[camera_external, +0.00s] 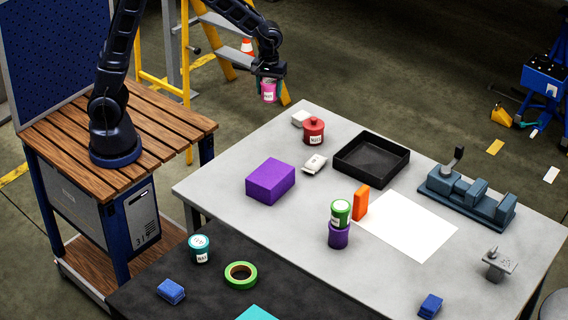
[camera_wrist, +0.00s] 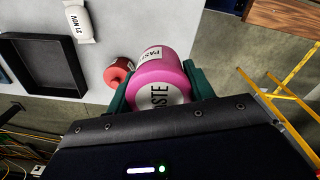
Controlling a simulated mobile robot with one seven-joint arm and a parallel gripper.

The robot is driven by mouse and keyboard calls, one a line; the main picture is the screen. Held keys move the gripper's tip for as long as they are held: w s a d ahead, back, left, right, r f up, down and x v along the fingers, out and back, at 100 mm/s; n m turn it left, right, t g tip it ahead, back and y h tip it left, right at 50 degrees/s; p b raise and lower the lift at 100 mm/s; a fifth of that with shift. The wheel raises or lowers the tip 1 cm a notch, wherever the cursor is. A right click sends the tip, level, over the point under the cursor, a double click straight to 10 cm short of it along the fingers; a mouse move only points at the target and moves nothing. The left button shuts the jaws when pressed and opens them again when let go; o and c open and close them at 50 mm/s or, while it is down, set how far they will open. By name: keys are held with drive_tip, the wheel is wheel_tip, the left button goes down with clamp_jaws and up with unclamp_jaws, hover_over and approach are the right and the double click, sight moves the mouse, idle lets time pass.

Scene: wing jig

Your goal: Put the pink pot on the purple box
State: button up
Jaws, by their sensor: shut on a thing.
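The pink pot (camera_external: 269,91) hangs in my gripper (camera_external: 268,80) above the far left edge of the grey table. In the wrist view the pink pot (camera_wrist: 163,72), with a white label, sits between the two green fingers of my gripper (camera_wrist: 160,88), which are shut on it. The purple box (camera_external: 270,181) lies on the left part of the table, below and nearer the camera than the pot. Its top is bare. The purple box does not show in the wrist view.
A red pot (camera_external: 313,131), a white packet (camera_external: 315,164) and a black tray (camera_external: 371,178) stand near the purple box. A green pot (camera_external: 340,211) sits on a purple pot (camera_external: 338,236), beside an orange block (camera_external: 361,202). A yellow ladder (camera_external: 222,50) stands behind my arm.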

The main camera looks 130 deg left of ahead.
drive_tip(key=shift+w+d+r, duration=0.15)
drive_tip(key=shift+w+r, duration=0.1)
drive_tip(key=shift+r, duration=0.15)
drive_tip(key=w+d+r, duration=0.3)
drive_tip(key=w+d, duration=0.4)
drive_tip(key=w, duration=0.1)
wheel_tip(320, 180, up, 4)
drive_tip(key=m, duration=0.1)
hover_over(271, 172)
wheel_tip(271, 172, down, 20)
drive_tip(key=shift+r, duration=0.1)
drive_tip(key=o, duration=1)
drive_tip(key=shift+o, duration=0.2)
